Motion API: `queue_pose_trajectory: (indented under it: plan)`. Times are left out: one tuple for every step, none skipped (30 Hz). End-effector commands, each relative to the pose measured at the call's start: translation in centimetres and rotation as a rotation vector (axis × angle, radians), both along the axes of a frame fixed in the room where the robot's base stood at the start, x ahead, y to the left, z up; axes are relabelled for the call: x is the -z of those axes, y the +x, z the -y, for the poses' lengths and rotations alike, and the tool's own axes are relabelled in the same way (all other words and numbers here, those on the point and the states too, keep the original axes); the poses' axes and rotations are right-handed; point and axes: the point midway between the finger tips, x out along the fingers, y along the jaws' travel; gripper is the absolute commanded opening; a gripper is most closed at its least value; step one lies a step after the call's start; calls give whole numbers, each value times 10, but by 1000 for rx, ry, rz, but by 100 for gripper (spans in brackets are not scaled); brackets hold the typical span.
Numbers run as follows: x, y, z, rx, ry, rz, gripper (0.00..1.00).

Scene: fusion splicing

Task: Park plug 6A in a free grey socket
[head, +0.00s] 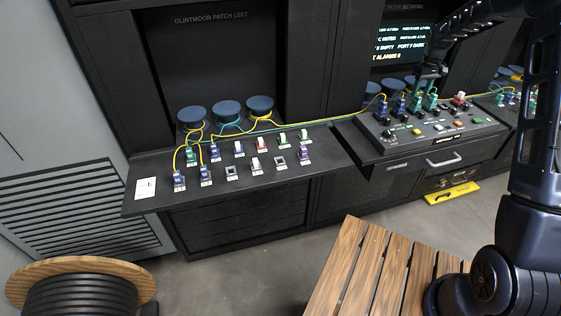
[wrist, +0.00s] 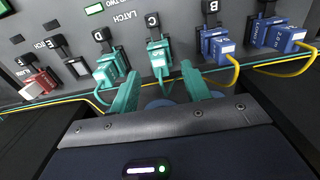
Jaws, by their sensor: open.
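My gripper (wrist: 160,82) is open, its two teal fingers pointing at the console and apart on either side of the teal plug at C (wrist: 159,57); I cannot tell whether they touch it. In the head view, my gripper (head: 431,78) hangs over the console's row of plugs. Another teal plug sits at D (wrist: 108,70), with blue plugs at B (wrist: 219,46) and A (wrist: 279,36). A red plug (wrist: 39,84) is at the far left. No plug label clearly reads 6A. Two empty-looking grey-framed sockets (head: 232,173) (head: 279,162) are on the left bench.
The console (head: 385,147) has buttons and a screen (head: 400,52) behind it. Yellow and green cables run from it to the left bench (head: 150,203), which holds several blue, green, white and purple plugs. A slatted wooden table (head: 345,270) stands in front.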

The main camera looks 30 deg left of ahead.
Motion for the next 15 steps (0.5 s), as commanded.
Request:
queue_pose_trajectory:
  plan:
    - [7, 0, 0, 0, 0, -1, 47]
    - [10, 0, 0, 0, 0, -1, 47]
    - [15, 0, 0, 0, -1, -2, 47]
    - [18, 0, 0, 0, -1, -2, 47]
    - [20, -1, 0, 0, 0, -1, 47]
    - [24, 0, 0, 0, 0, -1, 47]
    - [26, 0, 0, 0, 1, -1, 47]
    - [28, 0, 0, 0, 1, -1, 47]
    - [31, 0, 0, 0, 0, -1, 47]
    - [32, 0, 0, 0, 0, -1, 47]
    - [34, 0, 0, 0, 0, -1, 47]
    - [35, 0, 0, 0, 0, -1, 47]
    - [36, 0, 0, 0, 0, -1, 47]
    - [37, 0, 0, 0, 1, -1, 47]
    - [37, 0, 0, 0, 1, -1, 47]
